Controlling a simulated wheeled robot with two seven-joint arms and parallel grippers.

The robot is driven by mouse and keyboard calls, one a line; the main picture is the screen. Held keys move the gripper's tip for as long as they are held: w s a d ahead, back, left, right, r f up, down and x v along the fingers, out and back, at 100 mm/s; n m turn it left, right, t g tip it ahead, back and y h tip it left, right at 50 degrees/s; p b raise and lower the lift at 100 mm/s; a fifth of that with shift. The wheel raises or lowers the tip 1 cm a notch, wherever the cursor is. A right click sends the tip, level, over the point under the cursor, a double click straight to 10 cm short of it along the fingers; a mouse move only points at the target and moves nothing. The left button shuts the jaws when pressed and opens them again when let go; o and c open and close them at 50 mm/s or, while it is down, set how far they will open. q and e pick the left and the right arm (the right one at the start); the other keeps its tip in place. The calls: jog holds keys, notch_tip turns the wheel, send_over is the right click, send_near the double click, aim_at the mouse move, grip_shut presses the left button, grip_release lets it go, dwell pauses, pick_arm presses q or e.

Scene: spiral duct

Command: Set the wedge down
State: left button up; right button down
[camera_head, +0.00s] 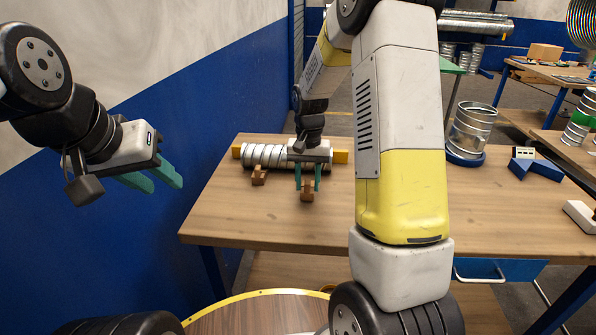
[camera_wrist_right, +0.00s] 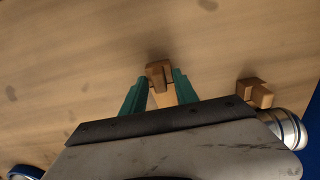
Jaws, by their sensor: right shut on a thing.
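My right gripper (camera_head: 307,179) is shut on a brown wooden wedge (camera_head: 307,194), in front of the duct near the middle of the table. In the right wrist view the wedge (camera_wrist_right: 158,72) shows between the green fingertips (camera_wrist_right: 160,90). I cannot tell whether it touches the tabletop. A second brown wedge (camera_head: 259,176) stands at the front of the silver spiral duct (camera_head: 262,156); it also shows in the right wrist view (camera_wrist_right: 255,93). My left gripper (camera_head: 151,177) is open and empty, in the air left of the table.
The wooden table (camera_head: 230,210) is clear in front of the wedges. To the right are an upright metal duct piece (camera_head: 471,130) on a blue base and a blue block (camera_head: 545,169). My right forearm hides the table's middle right.

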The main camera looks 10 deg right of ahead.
jog(key=shift+f, duration=0.35)
jog(key=c, duration=0.9)
grip_release()
jog(key=shift+o, duration=0.2)
jog(key=shift+r, duration=3.9)
